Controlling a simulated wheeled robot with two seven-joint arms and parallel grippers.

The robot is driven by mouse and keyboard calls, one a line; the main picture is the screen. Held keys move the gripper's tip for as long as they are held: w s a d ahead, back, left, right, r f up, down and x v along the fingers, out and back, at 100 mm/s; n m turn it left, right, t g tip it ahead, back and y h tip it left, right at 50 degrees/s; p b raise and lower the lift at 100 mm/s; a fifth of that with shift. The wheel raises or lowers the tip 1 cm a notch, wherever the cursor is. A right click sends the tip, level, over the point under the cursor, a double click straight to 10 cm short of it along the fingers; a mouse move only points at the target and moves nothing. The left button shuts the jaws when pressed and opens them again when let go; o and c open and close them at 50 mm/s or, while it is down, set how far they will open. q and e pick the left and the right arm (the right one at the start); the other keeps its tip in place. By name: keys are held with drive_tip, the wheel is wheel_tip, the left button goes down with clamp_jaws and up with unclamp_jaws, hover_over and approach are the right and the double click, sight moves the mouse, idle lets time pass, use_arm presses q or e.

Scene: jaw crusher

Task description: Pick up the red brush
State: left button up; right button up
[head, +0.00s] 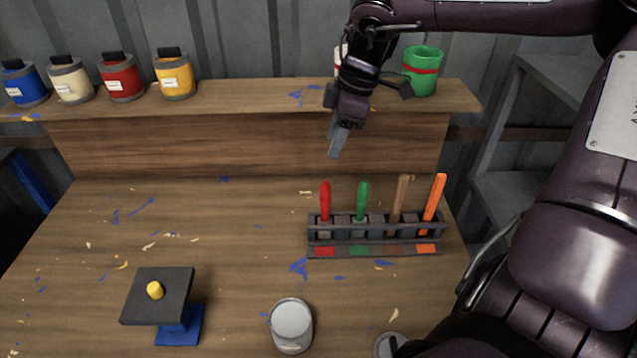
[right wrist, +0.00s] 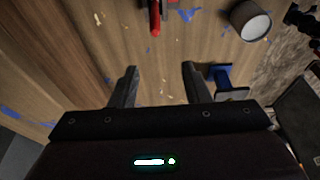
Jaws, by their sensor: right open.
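The red brush (head: 325,199) stands handle up in the leftmost slot of a dark rack (head: 375,250) on the workbench. Green, brown and orange handles stand beside it. The red handle (right wrist: 155,18) also shows at the top of the right wrist view, ahead of the fingertips and apart from them. My right gripper (head: 336,150) is above and behind the rack in the head view, near the shelf front. Its two fingers (right wrist: 160,67) are spread apart with nothing between them. The brush's lower end is hidden in the rack. My left gripper is not seen.
A blue stand with a black plate and yellow knob (head: 156,290) is at the front left. A grey-white can (head: 291,325) stands front centre. Several paint cans line the shelf (head: 240,92), with a green cup (head: 422,70) at its right. The bench's left middle is clear.

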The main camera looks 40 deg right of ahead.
drive_tip(key=b, duration=0.7)
hover_over(323, 195)
drive_tip(key=d, duration=0.2)
drive_tip(key=f, duration=0.8)
drive_tip(key=shift+s+f, duration=0.2)
drive_tip(key=shift+f, duration=0.15)
drive_tip(key=p+x, duration=0.1)
drive_tip(key=x, duration=0.5)
drive_tip(key=shift+s+f, duration=0.1)
drive_tip(key=shift+f, duration=0.35)
drive_tip(key=shift+a+f, duration=0.1)
drive_tip(key=shift+f, duration=0.35)
drive_tip(key=c, duration=0.9)
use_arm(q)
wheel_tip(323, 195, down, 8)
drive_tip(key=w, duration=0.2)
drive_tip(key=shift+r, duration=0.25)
use_arm(e)
clamp_jaws()
drive_tip(key=shift+r, duration=0.1)
